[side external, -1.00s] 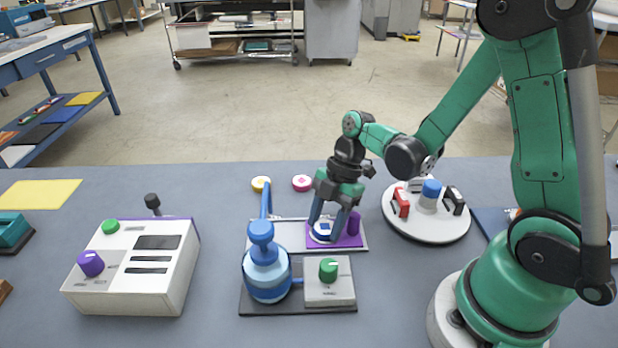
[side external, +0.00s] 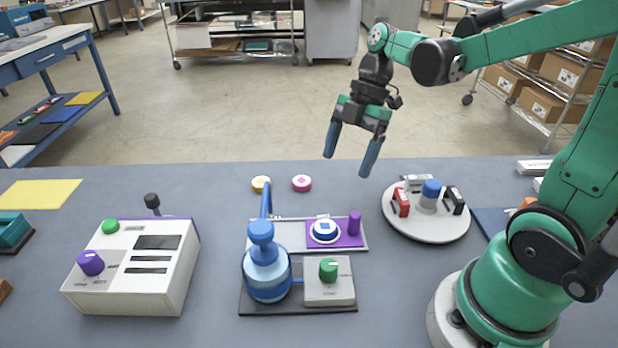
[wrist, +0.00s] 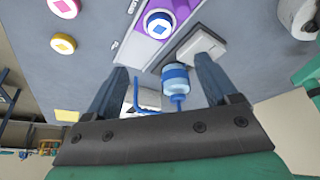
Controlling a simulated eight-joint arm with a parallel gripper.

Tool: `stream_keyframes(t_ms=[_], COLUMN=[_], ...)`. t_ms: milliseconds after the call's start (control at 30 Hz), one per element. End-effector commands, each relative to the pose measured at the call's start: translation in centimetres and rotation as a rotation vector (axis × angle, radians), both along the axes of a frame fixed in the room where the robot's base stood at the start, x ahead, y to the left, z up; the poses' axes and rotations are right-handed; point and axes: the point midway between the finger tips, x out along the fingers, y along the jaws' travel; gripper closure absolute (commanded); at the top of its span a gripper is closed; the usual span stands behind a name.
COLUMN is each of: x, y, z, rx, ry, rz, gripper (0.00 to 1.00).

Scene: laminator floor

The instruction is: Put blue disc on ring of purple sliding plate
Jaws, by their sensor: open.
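The blue disc (side external: 325,231) lies flat on the white ring on the purple sliding plate (side external: 349,238). The disc has a white face mark; most of the ring is hidden under it, with a white edge showing around it. In the wrist view the blue disc (wrist: 158,24) sits on the purple plate (wrist: 183,8) near the top. The plate carries a purple knob (side external: 354,223) at its right end. My gripper (side external: 349,165) is open and empty, well above the table and apart from the disc. Its fingers show at both sides of the wrist view (wrist: 163,82).
A blue lever press (side external: 267,270) and a grey box with a green knob (side external: 328,284) stand in front of the plate. Yellow (side external: 261,184) and pink (side external: 302,183) discs lie behind it. A round white tray (side external: 425,230) holds stamps at right. A white control box (side external: 135,270) stands left.

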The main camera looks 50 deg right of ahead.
Motion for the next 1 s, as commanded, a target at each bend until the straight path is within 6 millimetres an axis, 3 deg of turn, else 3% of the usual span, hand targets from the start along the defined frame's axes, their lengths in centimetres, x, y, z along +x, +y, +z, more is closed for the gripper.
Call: stream_keyframes(t_ms=[133, 267, 500, 700, 1000], x=[-0.4, -0.8, -1.2, -1.1, -1.1], y=[1.0, 2.1, 3.5, 4.1, 4.1], z=[0.3, 0.5, 1.0, 1.3, 1.3], rx=[-0.075, -0.130, 0.012, 0.161, 0.183], ry=[0.011, -0.021, -0.148, -0.188, -0.189], rz=[-0.240, -0.631, -1.272, -1.496, -1.527], gripper=[0.20, 0.20, 0.20, 0.20, 0.20])
